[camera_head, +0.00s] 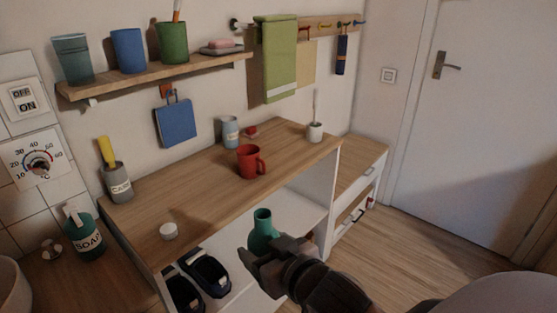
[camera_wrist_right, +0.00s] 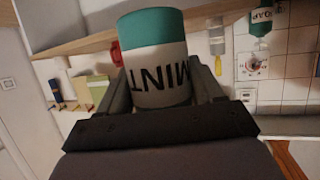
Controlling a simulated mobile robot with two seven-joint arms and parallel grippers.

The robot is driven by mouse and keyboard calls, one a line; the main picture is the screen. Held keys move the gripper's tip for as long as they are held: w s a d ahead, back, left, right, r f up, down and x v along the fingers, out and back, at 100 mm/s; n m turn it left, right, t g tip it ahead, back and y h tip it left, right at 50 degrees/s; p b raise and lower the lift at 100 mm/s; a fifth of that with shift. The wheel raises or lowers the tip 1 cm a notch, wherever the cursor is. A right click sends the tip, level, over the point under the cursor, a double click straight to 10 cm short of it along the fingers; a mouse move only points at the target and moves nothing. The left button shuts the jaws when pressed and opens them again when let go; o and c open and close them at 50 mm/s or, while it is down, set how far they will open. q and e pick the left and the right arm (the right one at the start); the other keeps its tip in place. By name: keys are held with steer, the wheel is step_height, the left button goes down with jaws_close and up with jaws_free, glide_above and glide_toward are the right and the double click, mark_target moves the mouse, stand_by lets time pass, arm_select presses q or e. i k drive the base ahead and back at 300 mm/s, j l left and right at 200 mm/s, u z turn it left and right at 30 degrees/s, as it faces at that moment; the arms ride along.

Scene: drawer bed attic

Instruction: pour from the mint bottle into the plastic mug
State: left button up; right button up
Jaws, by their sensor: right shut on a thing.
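The mint bottle (camera_head: 263,228) is teal with an open neck, roughly upright in the head view. It fills the middle of the right wrist view, where its white label (camera_wrist_right: 158,80) reads MINT upside down. My right gripper (camera_head: 262,254) is shut on the bottle's body and holds it in front of the counter's front edge. The red plastic mug (camera_head: 247,163) stands upright on the counter, behind the bottle, handle to the right. A red bit of it shows behind the bottle in the right wrist view (camera_wrist_right: 116,53). The mug's inside is mostly hidden. My left gripper is out of view.
Dark shoes (camera_head: 206,273) sit below. A wall shelf (camera_head: 155,78) is above.

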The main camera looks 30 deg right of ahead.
mark_target(248, 155)
steer(key=i+j+z, duration=0.2)
steer(key=z, duration=0.8)
steer(key=i+l, duration=0.3)
steer(key=l, duration=0.15)
steer(key=i+l, duration=0.6)
steer(key=l, duration=0.25)
steer(key=i+l, duration=0.25)
steer(key=l, duration=0.2)
steer(key=i+l, duration=0.3)
steer(key=l+u, duration=0.15)
steer(key=u, duration=0.15)
steer(key=i+l+u, duration=0.1)
steer(key=u, duration=0.2)
steer(key=l, duration=0.1)
